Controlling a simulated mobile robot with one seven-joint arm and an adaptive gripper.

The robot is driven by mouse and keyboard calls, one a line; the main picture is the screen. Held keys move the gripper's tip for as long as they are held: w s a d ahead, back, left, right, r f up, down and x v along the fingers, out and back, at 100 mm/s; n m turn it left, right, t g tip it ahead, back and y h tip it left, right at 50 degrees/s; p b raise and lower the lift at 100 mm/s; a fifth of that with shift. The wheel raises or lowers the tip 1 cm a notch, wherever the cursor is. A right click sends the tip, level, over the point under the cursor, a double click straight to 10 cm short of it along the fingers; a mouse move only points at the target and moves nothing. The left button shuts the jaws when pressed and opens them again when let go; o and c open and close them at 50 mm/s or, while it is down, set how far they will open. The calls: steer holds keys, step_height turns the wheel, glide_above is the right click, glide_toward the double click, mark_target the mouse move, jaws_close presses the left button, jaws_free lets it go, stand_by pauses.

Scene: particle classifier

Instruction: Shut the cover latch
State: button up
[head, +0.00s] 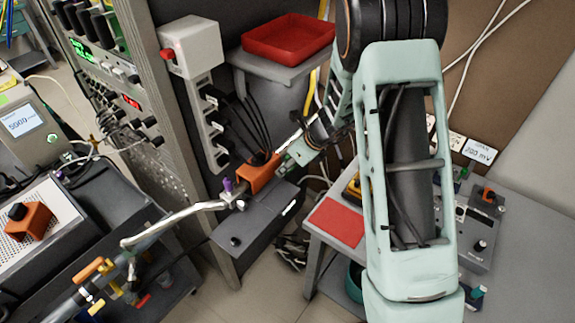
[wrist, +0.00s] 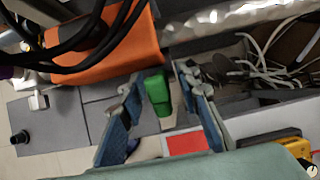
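My gripper (wrist: 160,85) is open, with its two blue-padded fingers spread apart in the wrist view. A small green piece (wrist: 158,94) shows between the fingers with gaps at its sides; I cannot tell whether it is the cover latch or how deep it lies. An orange block (wrist: 105,50) with black cables is close beside the left finger. In the head view my gripper (head: 302,147) is small and partly hidden by my arm, just right of the orange block (head: 259,173). That block sits by a dark grey box (head: 258,225). No latch is clearly identifiable.
A metal pipe (head: 175,217) runs left from the box. A white box with a red button (head: 190,45) and a shelf with a red tray (head: 288,38) stand behind. A table with a red pad (head: 337,221) is at right. Loose cables hang around my gripper.

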steer(key=v, duration=1.2)
